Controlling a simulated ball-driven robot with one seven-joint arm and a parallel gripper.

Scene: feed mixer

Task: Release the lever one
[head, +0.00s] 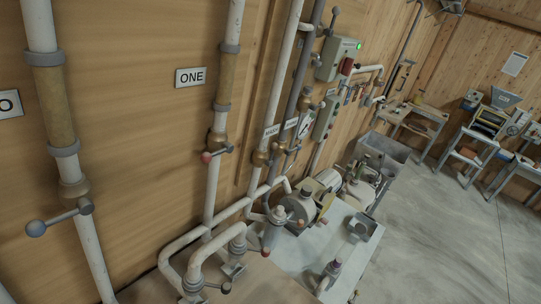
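The sign reading ONE (190,77) is on the wooden wall, left of a white vertical pipe. On that pipe, below the sign, sits a brass valve (217,141). Its short lever, lever one (207,157), lies across the pipe, with a reddish knob at its left end and a grey end at its right. Nothing touches the lever. My gripper does not show in this view.
At the left, another pipe carries a valve lever with a grey knob (36,228). A grey box with a green light (338,58) hangs on the wall. Pumps and pipes fill the lower middle. Concrete floor (440,240) is open at the right, before workbenches (412,120).

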